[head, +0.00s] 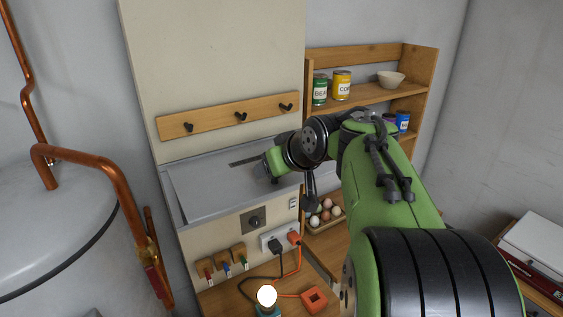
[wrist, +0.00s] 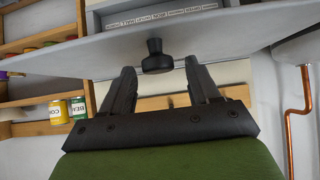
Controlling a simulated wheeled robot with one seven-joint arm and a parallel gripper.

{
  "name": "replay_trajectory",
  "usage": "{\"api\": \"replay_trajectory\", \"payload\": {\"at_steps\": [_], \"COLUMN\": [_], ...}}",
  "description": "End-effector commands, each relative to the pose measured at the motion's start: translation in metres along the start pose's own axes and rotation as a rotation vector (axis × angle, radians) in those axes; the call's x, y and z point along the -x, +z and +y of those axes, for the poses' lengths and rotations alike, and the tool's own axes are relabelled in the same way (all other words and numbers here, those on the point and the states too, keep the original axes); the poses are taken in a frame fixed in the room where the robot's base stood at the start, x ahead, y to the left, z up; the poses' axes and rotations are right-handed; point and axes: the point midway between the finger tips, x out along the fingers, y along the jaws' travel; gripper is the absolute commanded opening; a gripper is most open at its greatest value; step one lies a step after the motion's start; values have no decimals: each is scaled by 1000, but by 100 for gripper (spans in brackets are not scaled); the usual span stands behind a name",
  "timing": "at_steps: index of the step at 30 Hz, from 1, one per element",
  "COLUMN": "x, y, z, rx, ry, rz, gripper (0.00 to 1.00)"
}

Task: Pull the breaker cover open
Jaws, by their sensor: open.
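The breaker cover (head: 215,184) is a flat grey panel on the wall unit, tilted outward from it. In the wrist view the cover (wrist: 80,60) spans the picture, and a labelled strip (wrist: 165,20) shows past its edge. A black knob (wrist: 157,62) stands out from the cover. My gripper (wrist: 158,75) is open with its fingertips on either side of the knob, gaps showing on both sides. In the head view my gripper (head: 250,161) is over the right part of the cover; its fingers are hard to make out, and I cannot pick out the knob there.
A wooden hook rail (head: 228,117) is above the cover. Outlets with plugs (head: 280,240) and a lit bulb (head: 267,295) are below. A shelf with cans (head: 342,84) and eggs (head: 325,214) are to the right. A tank with copper pipe (head: 110,178) stands left.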

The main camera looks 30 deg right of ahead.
Motion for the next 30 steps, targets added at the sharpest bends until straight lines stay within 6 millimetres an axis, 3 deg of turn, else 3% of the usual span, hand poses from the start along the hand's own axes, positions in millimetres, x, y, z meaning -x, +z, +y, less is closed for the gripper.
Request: {"api": "replay_trajectory", "payload": {"at_steps": [15, 21, 30], "x": [131, 151, 152], "y": [-2, -1, -1], "z": [0, 0, 0], "rx": [4, 2, 1], "ry": [3, 0, 0], "rz": [3, 0, 0], "gripper": [61, 61, 61]}}
